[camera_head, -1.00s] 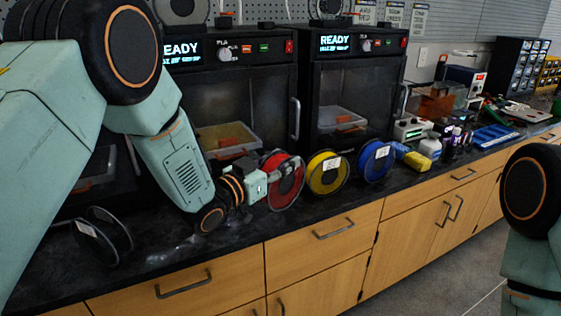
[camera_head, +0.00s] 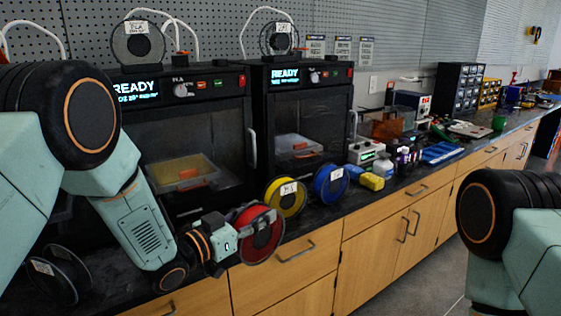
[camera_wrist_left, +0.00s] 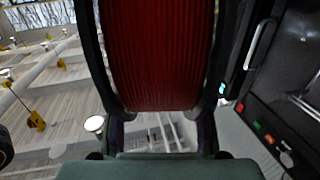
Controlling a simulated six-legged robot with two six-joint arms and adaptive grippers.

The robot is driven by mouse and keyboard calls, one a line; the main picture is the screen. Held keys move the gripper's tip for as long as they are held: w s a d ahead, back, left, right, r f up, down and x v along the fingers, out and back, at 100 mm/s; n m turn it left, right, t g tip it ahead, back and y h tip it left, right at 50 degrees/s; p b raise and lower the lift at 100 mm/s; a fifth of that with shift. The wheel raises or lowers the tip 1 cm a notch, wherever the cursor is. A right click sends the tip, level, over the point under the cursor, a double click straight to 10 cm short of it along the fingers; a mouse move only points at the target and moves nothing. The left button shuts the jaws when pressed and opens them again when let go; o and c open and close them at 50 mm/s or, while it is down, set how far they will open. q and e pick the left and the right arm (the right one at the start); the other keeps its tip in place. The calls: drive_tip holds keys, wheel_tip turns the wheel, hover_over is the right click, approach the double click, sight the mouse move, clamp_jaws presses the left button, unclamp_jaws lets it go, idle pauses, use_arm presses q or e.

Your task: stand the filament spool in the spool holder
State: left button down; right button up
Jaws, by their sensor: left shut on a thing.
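The red filament spool (camera_head: 262,236) is upright in the grip of my left gripper (camera_head: 250,222), in front of the left printer, overlapping the bench's front edge in the head view. In the left wrist view the red spool (camera_wrist_left: 155,55) fills the space between the two fingers (camera_wrist_left: 158,100). A yellow spool (camera_head: 286,198) and a blue spool (camera_head: 330,184) stand on the bench to its right. I cannot make out a separate empty spool holder. My right arm shows at the right edge, but its gripper is out of frame.
Two black printers (camera_head: 183,120) (camera_head: 298,110) line the back of the bench, each with a spool on top. A dark spool (camera_head: 55,275) stands at the lower left. A yellow item (camera_head: 371,181), bottles and tools crowd the bench to the right.

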use_arm(q)
drive_tip(key=s+a+f+m+g+h, duration=0.1)
drive_tip(key=s+a+f, duration=0.15)
drive_tip(key=s, duration=0.45)
drive_tip(key=s+a+f+m+g+h, duration=0.1)
drive_tip(key=s+a+f+g, duration=0.15)
drive_tip(key=s, duration=0.35)
drive_tip(key=s+a+f+m+g+h, duration=0.1)
drive_tip(key=s+a+h, duration=0.1)
drive_tip(key=s+a, duration=0.35)
drive_tip(key=shift+a+r+n+t+y, duration=0.75)
drive_tip(key=shift+r+n+t+y, duration=1)
drive_tip(key=shift+t+y, duration=0.85)
drive_tip(key=shift+n+t+y, duration=0.75)
drive_tip(key=shift+n+y, duration=0.15)
drive_tip(key=shift+n, duration=0.05)
drive_tip(key=shift+s+d+f, duration=0.3)
drive_tip(key=shift+f, duration=0.35)
drive_tip(key=shift+s+d+f, duration=0.25)
drive_tip(key=shift+d+f, duration=0.1)
drive_tip(key=shift+f, duration=0.35)
drive_tip(key=shift+s+d+f, duration=0.3)
drive_tip(key=shift+f, duration=0.35)
